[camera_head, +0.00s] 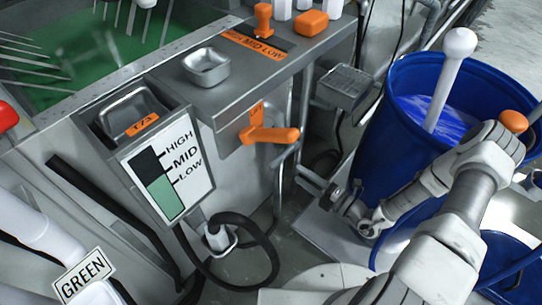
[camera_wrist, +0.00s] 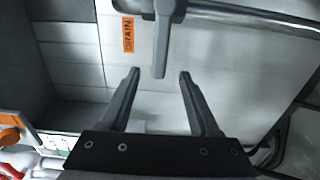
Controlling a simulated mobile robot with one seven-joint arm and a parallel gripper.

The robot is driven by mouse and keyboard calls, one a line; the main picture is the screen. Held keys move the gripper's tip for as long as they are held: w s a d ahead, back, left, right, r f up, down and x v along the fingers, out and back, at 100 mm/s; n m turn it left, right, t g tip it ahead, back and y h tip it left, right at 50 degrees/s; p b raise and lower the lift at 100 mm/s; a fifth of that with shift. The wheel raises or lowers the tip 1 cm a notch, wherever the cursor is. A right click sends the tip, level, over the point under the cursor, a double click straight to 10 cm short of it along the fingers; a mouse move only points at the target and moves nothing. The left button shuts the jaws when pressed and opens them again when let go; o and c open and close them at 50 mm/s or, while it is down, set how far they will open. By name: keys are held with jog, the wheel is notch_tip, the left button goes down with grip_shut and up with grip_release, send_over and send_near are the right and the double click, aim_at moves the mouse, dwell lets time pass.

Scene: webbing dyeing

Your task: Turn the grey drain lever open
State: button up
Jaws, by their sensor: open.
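The grey drain lever (camera_wrist: 162,45) hangs down from a grey pipe fitting in the wrist view, beside an orange DRAIN label (camera_wrist: 128,35). My gripper (camera_wrist: 159,76) is open, with one dark finger on each side of the lever's lower end. The lever's tip appears in line with the gap between the fingertips; I cannot tell the depth or any contact. In the head view my gripper (camera_head: 304,176) is low by the tank's side, below the orange handle. I cannot clearly make out the drain lever there.
An orange handle (camera_head: 270,135) juts from the tank's edge above my gripper. A blue barrel (camera_head: 400,150) with a white-knobbed stick (camera_head: 450,75) stands right, close behind my arm. A level gauge (camera_head: 170,170) and a black hose (camera_head: 275,262) are at left. Green liquid fills the tank.

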aim_at(284, 155)
jog(key=b+x, duration=0.2)
jog(key=x, duration=1)
jog(key=shift+w+a, duration=0.3)
grip_shut()
dwell(0.8)
